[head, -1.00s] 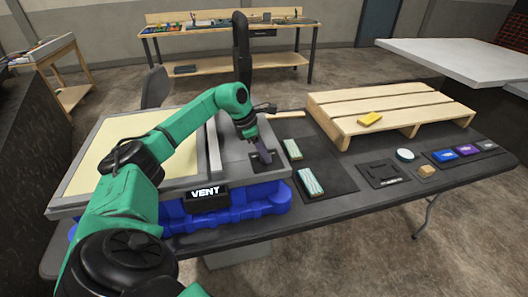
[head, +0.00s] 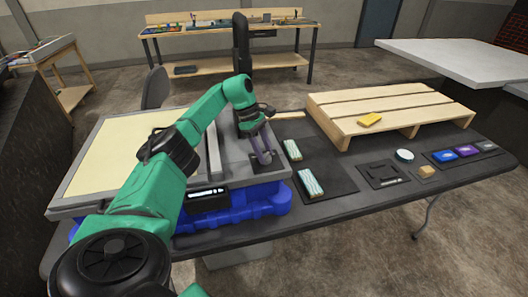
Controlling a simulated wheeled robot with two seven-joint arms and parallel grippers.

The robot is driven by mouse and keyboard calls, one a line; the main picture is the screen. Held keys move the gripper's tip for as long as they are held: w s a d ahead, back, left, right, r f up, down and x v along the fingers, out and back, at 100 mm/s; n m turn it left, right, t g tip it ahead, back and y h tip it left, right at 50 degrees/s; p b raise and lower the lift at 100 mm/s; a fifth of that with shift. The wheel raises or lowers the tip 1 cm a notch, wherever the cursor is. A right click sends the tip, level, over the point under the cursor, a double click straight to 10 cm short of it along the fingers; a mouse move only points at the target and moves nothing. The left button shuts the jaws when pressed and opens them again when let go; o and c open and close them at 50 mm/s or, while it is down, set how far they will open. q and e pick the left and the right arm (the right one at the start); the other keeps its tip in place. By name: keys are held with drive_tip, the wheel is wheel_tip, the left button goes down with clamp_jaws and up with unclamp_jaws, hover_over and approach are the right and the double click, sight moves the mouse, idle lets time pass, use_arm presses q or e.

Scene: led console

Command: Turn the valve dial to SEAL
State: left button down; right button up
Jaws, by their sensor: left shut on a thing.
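The grey console (head: 228,172) stands on a blue base (head: 262,203) at the left of the table. My left gripper (head: 263,157) points down at the console's right side and is shut on the valve dial, which the fingers largely hide. A dark plate (head: 253,166) shows around the fingertips. The small black display (head: 208,197) on the console's front shows a thin, broken white strip that I cannot read as a word. My right gripper is not in view.
A wooden pallet (head: 375,105) with a yellow block (head: 370,120) lies to the right. Two striped blocks (head: 310,184) lie close beside the console. Small items sit along the table's right side.

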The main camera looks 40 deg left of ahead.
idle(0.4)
use_arm(q)
drive_tip(key=shift+c, duration=1.8)
unclamp_jaws()
drive_tip(key=shift+r, duration=0.15)
drive_tip(key=w+p+v, duration=0.1)
drive_tip(key=p+v, duration=0.6)
drive_tip(key=v, duration=0.7)
drive_tip(key=shift+s+r, duration=0.15)
drive_tip(key=shift+s, duration=0.3)
